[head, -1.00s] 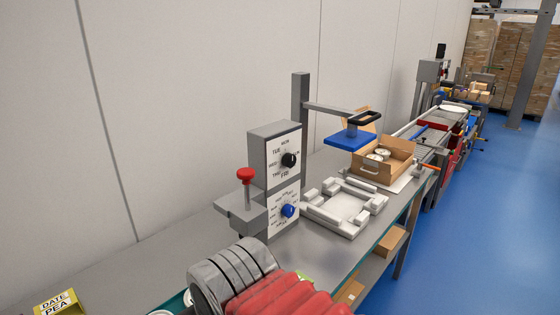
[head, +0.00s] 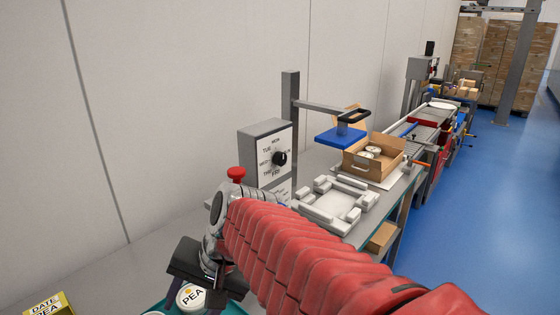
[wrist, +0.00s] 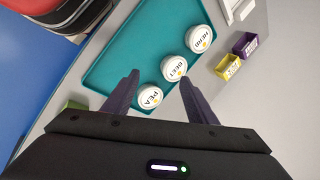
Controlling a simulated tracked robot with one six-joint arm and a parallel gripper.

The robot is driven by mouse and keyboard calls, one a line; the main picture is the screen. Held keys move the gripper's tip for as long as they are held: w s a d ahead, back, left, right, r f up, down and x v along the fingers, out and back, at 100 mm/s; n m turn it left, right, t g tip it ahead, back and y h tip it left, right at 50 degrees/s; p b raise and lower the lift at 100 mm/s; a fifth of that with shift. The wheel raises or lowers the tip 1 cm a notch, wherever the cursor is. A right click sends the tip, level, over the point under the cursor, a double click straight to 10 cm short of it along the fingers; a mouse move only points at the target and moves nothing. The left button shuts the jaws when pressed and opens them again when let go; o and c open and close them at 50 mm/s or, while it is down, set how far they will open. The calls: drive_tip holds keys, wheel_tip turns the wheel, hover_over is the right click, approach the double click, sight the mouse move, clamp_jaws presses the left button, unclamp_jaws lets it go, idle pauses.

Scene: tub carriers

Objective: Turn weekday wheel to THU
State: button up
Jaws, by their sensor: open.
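The weekday wheel is a black knob (head: 279,158) on the upper white face of a grey box (head: 265,150). Day labels ring it, with MON at the top, TUE and WED on the left, THU lower left and FRI at the bottom. Which day it points to is too small to tell. My gripper (wrist: 160,80) is open and empty, its two dark fingers spread above a teal tray (wrist: 133,50). In the head view it is at the lower left, well to the left of and below the wheel.
White tubs marked PEA (wrist: 148,96), BEET (wrist: 173,68) and HERB (wrist: 199,38) stand in the tray. Yellow (wrist: 228,66) and purple (wrist: 245,44) boxes are beside it. A red-topped plunger (head: 236,174) stands left of the dial box. A grey fixture (head: 335,205) and cardboard box (head: 375,157) lie beyond.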

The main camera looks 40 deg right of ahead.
drive_tip(key=w+d+r+m+t+y, duration=0.2)
drive_tip(key=w+d+m, duration=0.4)
drive_tip(key=m, duration=0.2)
drive_tip(key=m+t+h, duration=0.4)
drive_tip(key=m+t, duration=0.8)
drive_tip(key=m, duration=0.8)
approach(283, 160)
drive_tip(key=s, duration=0.5)
drive_tip(key=shift+w+d+r, duration=0.15)
drive_tip(key=shift+w+d, duration=0.1)
drive_tip(key=shift+d, duration=0.1)
drive_tip(key=w, duration=0.9)
drive_tip(key=w+a, duration=0.1)
drive_tip(key=w, duration=0.3)
drive_tip(key=shift+w+a, duration=0.15)
drive_tip(key=shift+w, duration=0.25)
drive_tip(key=shift+c, duration=0.4)
